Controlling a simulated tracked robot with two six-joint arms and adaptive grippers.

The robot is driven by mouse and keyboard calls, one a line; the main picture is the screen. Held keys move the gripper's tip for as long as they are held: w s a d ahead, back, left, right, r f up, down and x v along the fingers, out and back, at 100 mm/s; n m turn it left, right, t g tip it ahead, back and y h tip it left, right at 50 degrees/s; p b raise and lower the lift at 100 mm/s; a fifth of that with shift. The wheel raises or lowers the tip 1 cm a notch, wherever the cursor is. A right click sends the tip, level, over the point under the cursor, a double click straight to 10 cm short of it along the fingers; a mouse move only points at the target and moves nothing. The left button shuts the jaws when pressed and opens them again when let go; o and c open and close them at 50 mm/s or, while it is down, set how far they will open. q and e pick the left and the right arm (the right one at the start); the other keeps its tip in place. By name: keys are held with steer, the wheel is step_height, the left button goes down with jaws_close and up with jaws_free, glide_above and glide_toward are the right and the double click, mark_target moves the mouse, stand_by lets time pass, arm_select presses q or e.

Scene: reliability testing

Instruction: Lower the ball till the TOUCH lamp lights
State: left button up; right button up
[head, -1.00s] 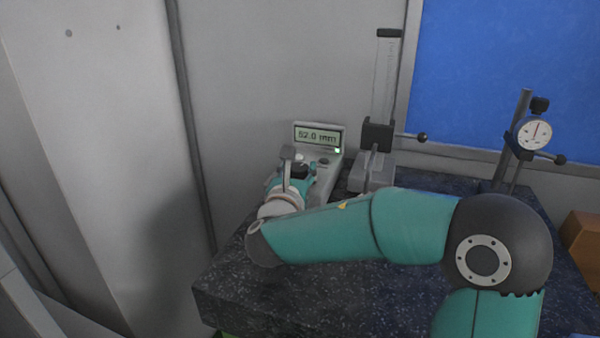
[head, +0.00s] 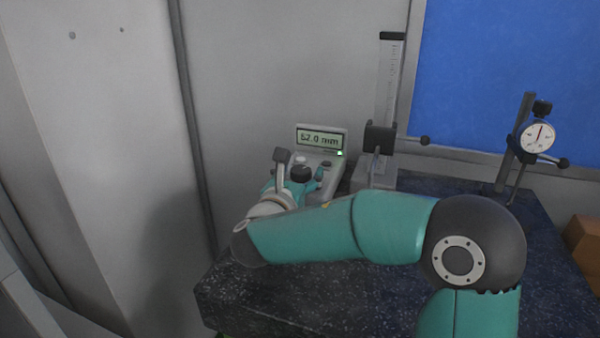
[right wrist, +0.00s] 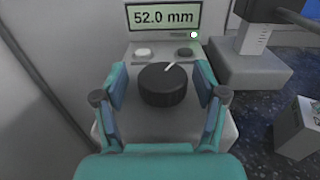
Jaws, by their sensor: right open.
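A grey control box (head: 318,160) has a display (head: 320,139) reading 52.0 mm. It also shows in the right wrist view, where its display (right wrist: 163,17) reads the same. A small lamp (head: 340,153) at the display's lower right glows; its label is unreadable. The black knob (right wrist: 163,85) has a white pointer line, tilted right of straight up. My right gripper (right wrist: 160,80) is open, with one finger on each side of the knob, apparently not touching it. In the head view my right gripper (head: 291,178) is partly hidden. I cannot make out the ball. My left gripper is not in view.
A scaled column (head: 390,75) with a dark carriage (head: 380,137) stands right of the box. A dial gauge (head: 537,137) on a stand is farther right. All stand on a dark speckled slab (head: 240,302). A brown block (head: 582,240) is at the right edge.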

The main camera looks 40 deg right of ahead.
steer(key=v, duration=1.1)
steer(key=shift+a, duration=0.25)
steer(key=shift+s+a, duration=0.15)
steer(key=shift+s, duration=0.05)
